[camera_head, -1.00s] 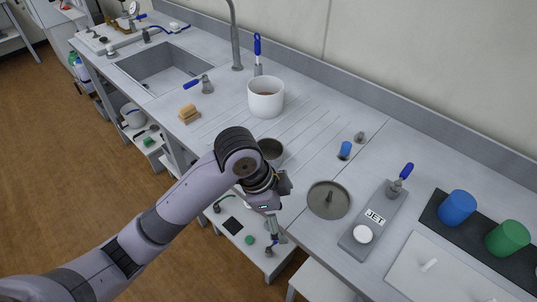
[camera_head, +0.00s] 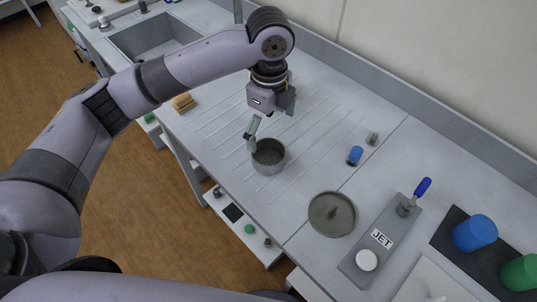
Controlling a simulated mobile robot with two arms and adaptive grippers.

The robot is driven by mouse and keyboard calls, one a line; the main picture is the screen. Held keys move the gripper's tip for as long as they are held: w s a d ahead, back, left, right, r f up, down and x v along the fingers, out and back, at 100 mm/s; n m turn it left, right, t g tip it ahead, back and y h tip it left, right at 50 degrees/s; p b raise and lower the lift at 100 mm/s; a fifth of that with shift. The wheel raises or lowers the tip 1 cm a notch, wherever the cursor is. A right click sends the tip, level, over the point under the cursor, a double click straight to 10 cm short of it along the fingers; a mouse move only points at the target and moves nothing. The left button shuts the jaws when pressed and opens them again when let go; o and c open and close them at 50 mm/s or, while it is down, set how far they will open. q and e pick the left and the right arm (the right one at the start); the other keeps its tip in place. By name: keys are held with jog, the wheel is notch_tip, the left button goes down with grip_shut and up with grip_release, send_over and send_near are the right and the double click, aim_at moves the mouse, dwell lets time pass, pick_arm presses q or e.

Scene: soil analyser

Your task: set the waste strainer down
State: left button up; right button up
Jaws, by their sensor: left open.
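The waste strainer is most likely the round grey metal cup with a mesh bottom (camera_head: 268,158), standing upright on the ribbed drainboard (camera_head: 215,118) near the counter's front edge. My left gripper (camera_head: 268,127) is above it, pointing down with its fingers apart. One finger reaches down at the strainer's left rim; I cannot tell whether it touches. The other finger is higher, to the right. Nothing shows between the fingers. My right gripper is out of view.
A round metal lid with a knob (camera_head: 320,222) lies right of the strainer. Beyond are a small blue-capped item (camera_head: 355,155), a grey JET plate (camera_head: 360,245) and a blue cup (camera_head: 475,233). A sponge (camera_head: 184,102) and sink (camera_head: 150,40) are left. The drainboard right of the strainer is clear.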

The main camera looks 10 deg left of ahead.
pick_arm(q)
send_near(270, 160)
jog(key=shift+f+p, duration=0.4)
jog(key=shift+f, duration=0.5)
jog(key=shift+s+f, duration=0.15)
jog(key=shift+f, duration=0.05)
notch_tip(270, 160, down, 5)
jog(key=shift+p, duration=0.8)
jog(key=shift+f, duration=0.2)
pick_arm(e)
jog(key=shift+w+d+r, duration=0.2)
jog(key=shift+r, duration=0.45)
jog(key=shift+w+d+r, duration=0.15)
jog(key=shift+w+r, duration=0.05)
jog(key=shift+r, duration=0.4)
pick_arm(q)
jog(key=shift+c, duration=0.5)
jog(key=c, duration=1.6)
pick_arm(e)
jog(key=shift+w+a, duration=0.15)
pick_arm(q)
jog(key=shift+o, duration=0.2)
jog(key=shift+r, duration=0.1)
